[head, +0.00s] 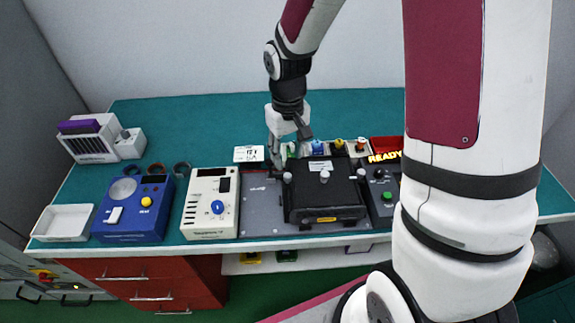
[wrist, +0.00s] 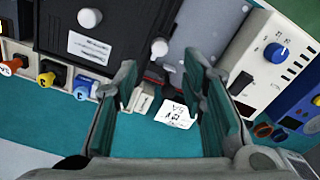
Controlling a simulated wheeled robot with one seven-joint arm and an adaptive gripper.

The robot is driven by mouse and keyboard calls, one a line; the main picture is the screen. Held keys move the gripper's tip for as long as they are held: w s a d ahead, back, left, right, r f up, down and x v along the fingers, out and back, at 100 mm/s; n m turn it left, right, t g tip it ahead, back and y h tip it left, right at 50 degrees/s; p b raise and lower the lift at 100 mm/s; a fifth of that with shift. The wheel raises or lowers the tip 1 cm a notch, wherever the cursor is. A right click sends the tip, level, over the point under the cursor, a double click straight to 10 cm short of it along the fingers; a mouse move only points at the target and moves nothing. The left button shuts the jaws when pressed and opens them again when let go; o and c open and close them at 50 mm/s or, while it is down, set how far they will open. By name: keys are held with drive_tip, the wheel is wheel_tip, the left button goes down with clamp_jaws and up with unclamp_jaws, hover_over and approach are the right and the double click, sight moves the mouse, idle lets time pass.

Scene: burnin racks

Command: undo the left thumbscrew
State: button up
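The black unit (head: 325,205) sits on the bench, with white-capped thumbscrews along its top. The left thumbscrew (head: 287,177) is at its left edge, beside the grey plate. In the wrist view the same thumbscrew (wrist: 159,47) shows upright just beyond my fingertips, apart from them. The middle thumbscrew (head: 324,176) also shows in the wrist view (wrist: 90,18). The right one (head: 361,173) shows only in the head view. My gripper (head: 288,150) is behind the unit's left end. In the wrist view my gripper (wrist: 165,80) is open, with nothing between its fingers.
The grey plate (head: 262,210) lies left of the unit. A white card (head: 248,154) and several small coloured connectors (head: 317,147) stand behind. The cream instrument (head: 211,205) and blue box (head: 133,208) are further left. A red READY display (head: 385,148) is at the right.

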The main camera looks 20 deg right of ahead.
drive_tip(key=shift+r, duration=2.4)
drive_tip(key=shift+r, duration=0.1)
drive_tip(key=s+r+m+t, duration=0.1)
drive_tip(key=s+r+t, duration=0.4)
drive_tip(key=s+r, duration=1.3)
drive_tip(key=shift+s+a+r+t+b, duration=0.15)
drive_tip(key=shift+a+r+t+b, duration=0.05)
drive_tip(key=shift+r+t+b, duration=0.1)
